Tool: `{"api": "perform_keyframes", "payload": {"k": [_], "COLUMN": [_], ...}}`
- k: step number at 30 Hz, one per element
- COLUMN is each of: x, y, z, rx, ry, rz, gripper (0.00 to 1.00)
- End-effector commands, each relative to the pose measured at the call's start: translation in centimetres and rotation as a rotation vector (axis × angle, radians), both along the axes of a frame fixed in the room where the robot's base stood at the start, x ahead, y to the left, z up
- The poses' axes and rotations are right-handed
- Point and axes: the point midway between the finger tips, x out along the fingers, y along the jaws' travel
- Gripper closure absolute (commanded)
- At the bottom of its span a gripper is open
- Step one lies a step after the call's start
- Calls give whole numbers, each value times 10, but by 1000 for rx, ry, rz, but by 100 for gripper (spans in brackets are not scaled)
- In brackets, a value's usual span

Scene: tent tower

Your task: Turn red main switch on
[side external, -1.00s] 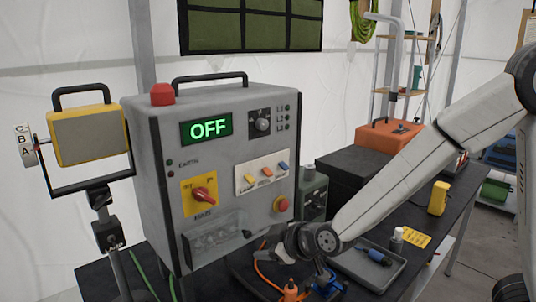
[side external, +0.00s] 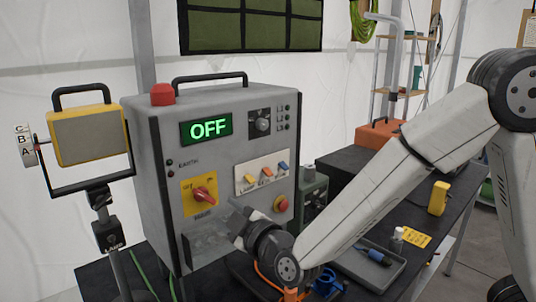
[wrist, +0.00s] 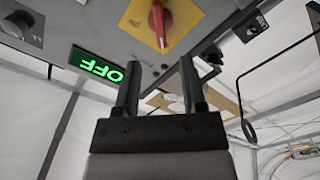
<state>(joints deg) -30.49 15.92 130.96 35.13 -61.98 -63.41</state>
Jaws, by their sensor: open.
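The red main switch (side external: 204,195) is a rotary knob on a yellow square plate (side external: 187,205) on the front of the grey control box (side external: 215,100). The box's green display (side external: 207,128) reads OFF. My gripper (side external: 237,212) is in front of the box, just below and right of the switch, apart from it. In the wrist view the red switch (wrist: 158,24) is at the top centre, beyond my two spread fingers (wrist: 158,68). The gripper is open and nothing is between the fingers. The display (wrist: 97,65) shows on the left there.
Lamp, yellow, orange and blue toggles (side external: 266,174) and a red button (side external: 281,204) are right of the switch. A yellow lamp (side external: 85,135) stands left. A grey tray (side external: 378,265) lies on the bench.

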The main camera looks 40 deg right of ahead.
Motion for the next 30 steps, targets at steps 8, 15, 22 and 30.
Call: {"api": "perform_keyframes", "payload": {"k": [8, 15, 22, 30], "x": [20, 48, 68, 76], "y": [0, -1, 0, 0], "z": [0, 0, 0, 0], "rx": [1, 2, 1, 1], "ry": [1, 1, 1, 1], "rz": [-1, -1, 0, 1], "gripper": [47, 47, 47, 47]}}
